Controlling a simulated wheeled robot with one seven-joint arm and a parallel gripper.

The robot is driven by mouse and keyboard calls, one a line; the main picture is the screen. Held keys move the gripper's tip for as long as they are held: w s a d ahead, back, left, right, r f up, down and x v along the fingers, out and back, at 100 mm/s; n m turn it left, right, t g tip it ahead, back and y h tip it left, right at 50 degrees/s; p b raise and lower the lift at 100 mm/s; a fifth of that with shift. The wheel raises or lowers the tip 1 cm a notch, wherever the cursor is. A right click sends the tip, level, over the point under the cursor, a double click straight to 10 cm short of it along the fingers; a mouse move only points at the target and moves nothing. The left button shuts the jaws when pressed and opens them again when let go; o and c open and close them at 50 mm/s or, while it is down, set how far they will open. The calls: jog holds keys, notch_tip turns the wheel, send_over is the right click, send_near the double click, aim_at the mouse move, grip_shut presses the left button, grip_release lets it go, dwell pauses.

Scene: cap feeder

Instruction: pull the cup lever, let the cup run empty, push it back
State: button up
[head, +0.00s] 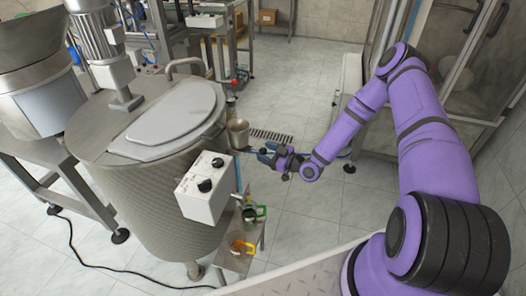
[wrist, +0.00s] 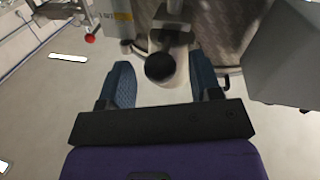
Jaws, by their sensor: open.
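The metal cup (head: 238,133) hangs at the right side of the big steel vessel (head: 145,190). In the wrist view, a lever with a round black knob (wrist: 160,67) points toward me from a metal post. My gripper (head: 265,152) is just right of the cup in the head view. Its two blue fingers are spread, one on each side of the knob in the wrist view (wrist: 162,82). I see gaps between the knob and both fingers. The cup's inside is too small to make out.
A grey-white control box (head: 205,187) with black knobs sits on the vessel, close to my gripper; a grey box (wrist: 285,55) is at right in the wrist view. A small stand (head: 238,262) holds green and yellow items below. A red ball (head: 234,82) is behind.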

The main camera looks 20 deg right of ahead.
jog(key=shift+x, duration=0.8)
jog(key=shift+c, duration=0.2)
grip_shut()
jog(key=shift+w+d+v, duration=0.1)
jog(key=shift+d+v, duration=0.05)
jog(key=shift+v, duration=0.8)
jog(key=shift+w+d+v, duration=0.1)
jog(key=shift+w+v, duration=0.05)
jog(key=shift+v, duration=0.8)
jog(key=shift+o, duration=0.2)
grip_release()
jog(key=shift+d, duration=0.1)
jog(key=v, duration=1)
jog(key=shift+s+d, duration=0.25)
jog(key=shift+s, duration=0.05)
